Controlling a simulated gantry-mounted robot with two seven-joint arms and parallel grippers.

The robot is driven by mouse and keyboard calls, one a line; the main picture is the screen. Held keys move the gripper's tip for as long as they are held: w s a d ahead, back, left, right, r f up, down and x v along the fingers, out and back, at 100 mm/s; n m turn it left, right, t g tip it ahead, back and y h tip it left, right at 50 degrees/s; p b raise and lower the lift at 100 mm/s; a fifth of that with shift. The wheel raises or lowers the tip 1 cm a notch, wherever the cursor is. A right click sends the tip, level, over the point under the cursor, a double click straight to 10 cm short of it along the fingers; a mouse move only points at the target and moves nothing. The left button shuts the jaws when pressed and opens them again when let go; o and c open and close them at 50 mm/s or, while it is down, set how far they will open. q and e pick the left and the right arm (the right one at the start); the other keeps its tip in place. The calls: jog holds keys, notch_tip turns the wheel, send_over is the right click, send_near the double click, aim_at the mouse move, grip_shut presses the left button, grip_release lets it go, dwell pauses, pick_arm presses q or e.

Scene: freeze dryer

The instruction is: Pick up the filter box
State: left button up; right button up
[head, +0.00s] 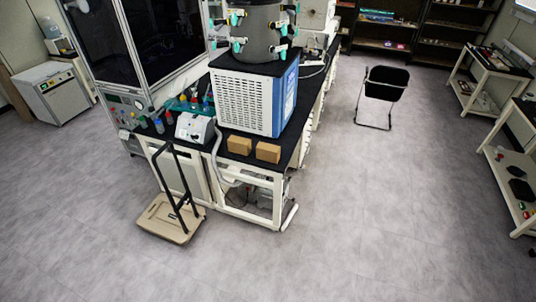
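Two small brown cardboard boxes sit side by side on the front end of the black bench top (231,171). One is the left box (239,145), and the other is the right box (268,152), a little closer to the corner. No label can be read, so I cannot tell which one is the filter box, or whether both are. They stand just in front of the freeze dryer (243,99), a white and blue unit with a dark drum on top. Neither of my grippers shows in the head view.
A white device (195,127) and several colored-cap bottles stand left of the boxes. A beige platform cart (172,217) with a black handle is on the floor before the bench. A black chair (383,85) stands at back right. The floor in front is clear.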

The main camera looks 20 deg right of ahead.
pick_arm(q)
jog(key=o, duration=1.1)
